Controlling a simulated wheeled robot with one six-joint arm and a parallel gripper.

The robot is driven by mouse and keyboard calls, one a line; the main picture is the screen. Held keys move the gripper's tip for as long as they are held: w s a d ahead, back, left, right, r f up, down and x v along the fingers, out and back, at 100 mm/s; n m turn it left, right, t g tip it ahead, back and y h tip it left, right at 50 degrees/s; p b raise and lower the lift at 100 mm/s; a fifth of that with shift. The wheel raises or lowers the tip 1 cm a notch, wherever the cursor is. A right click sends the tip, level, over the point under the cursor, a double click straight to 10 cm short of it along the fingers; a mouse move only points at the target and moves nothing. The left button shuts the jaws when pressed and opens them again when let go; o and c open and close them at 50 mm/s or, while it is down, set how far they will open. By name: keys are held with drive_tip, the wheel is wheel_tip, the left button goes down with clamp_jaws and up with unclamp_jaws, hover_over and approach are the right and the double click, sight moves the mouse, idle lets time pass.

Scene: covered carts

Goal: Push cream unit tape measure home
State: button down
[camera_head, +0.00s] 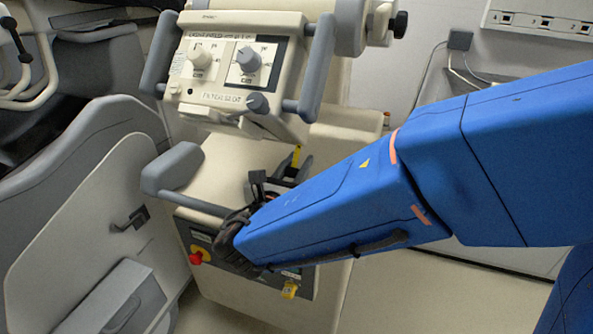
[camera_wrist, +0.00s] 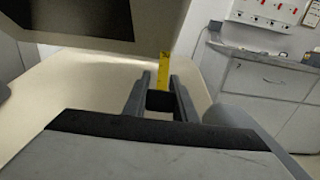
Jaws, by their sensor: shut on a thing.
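The cream unit (camera_head: 235,60) has a control panel with two dials and grey side handles. The tape measure shows as a short yellow strip (camera_head: 296,158) below the panel's right end. In the wrist view, the yellow tape (camera_wrist: 163,70) hangs below the unit's dark underside and runs down between my fingers. My gripper (camera_wrist: 159,80) is shut on the tape measure, with a dark piece between the fingers. In the head view, my gripper (camera_head: 278,178) is over the cream lower body, partly hidden by my blue arm. The tape's upper end is hidden.
A grey padded handle (camera_head: 172,168) projects left of my gripper. A red knob (camera_head: 196,256) and a yellow tag (camera_head: 289,289) are on the lower front. A cream side panel (camera_head: 85,220) stands at left. Clear floor (camera_head: 400,290) lies at lower right.

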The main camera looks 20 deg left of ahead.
drive_tip(key=shift+w+r, duration=0.5)
drive_tip(key=shift+r, duration=0.1)
drive_tip(key=c, duration=1.4)
unclamp_jaws()
drive_tip(key=shift+c, duration=0.2)
drive_tip(key=s+a, duration=0.1)
drive_tip(key=s, duration=1.6)
drive_tip(key=shift+s+a, duration=0.15)
drive_tip(key=shift+s, duration=0.05)
